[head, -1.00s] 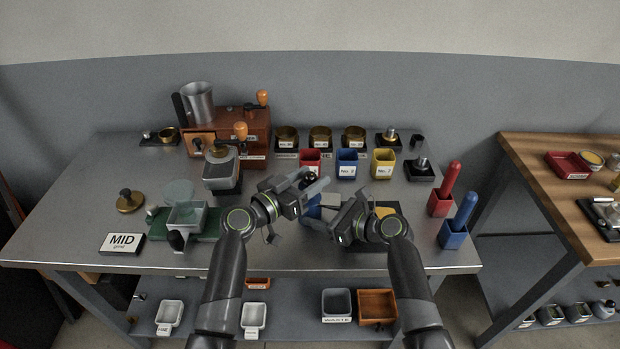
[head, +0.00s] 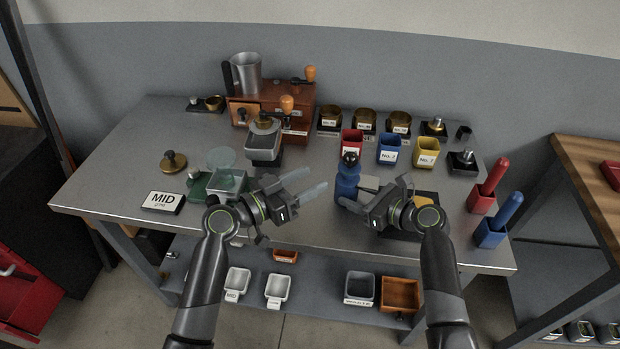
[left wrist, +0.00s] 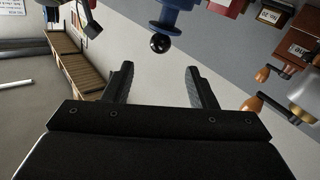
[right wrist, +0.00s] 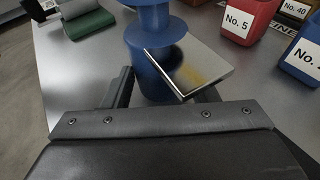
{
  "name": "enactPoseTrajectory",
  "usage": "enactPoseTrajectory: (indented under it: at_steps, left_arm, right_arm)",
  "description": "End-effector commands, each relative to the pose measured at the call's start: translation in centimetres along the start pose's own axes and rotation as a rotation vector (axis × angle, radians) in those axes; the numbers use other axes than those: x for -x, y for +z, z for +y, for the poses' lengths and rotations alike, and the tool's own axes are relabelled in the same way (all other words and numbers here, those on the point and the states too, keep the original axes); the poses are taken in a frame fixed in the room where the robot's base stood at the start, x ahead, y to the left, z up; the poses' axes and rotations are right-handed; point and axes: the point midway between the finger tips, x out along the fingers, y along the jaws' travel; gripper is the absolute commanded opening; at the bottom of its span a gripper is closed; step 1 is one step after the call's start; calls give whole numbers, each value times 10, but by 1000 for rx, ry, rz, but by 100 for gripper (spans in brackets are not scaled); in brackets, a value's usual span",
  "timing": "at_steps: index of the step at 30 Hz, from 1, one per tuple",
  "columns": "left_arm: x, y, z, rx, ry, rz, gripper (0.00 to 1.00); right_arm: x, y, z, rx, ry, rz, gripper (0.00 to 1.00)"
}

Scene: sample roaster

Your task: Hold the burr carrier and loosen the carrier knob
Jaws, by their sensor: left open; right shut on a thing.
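The burr carrier (head: 346,183) is a blue, spool-like body standing upright near the table's front, with a black ball knob (head: 350,158) on top. My right gripper (head: 354,203) is shut on its lower body, which shows between the fingers in the right wrist view (right wrist: 150,88). A flat metal plate (right wrist: 205,65) sits against the carrier there and hides part of it. My left gripper (head: 312,184) is open and empty, left of the carrier and apart from it. In the left wrist view the knob (left wrist: 160,43) lies beyond the open fingertips.
Red (head: 352,143), blue (head: 390,150) and yellow (head: 426,153) labelled cups stand behind the carrier. A wooden grinder box (head: 272,105) is at the back left. Red and blue handled holders stand at the right edge.

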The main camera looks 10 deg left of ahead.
Motion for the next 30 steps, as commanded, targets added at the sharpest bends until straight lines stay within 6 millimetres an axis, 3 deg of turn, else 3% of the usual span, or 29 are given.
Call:
enactPoseTrajectory:
  at_steps: [5,10,30]
  left_arm:
    - [-1,0,0,20,3,-1,52]
    - [-3,1,-2,170,24,-12,52]
    - [-12,6,-16,1347,113,-176,52]
  right_arm:
    - [0,0,0,0,0,-1,22]
    - [0,0,0,0,0,-1,22]
    - [0,0,0,0,0,-1,22]
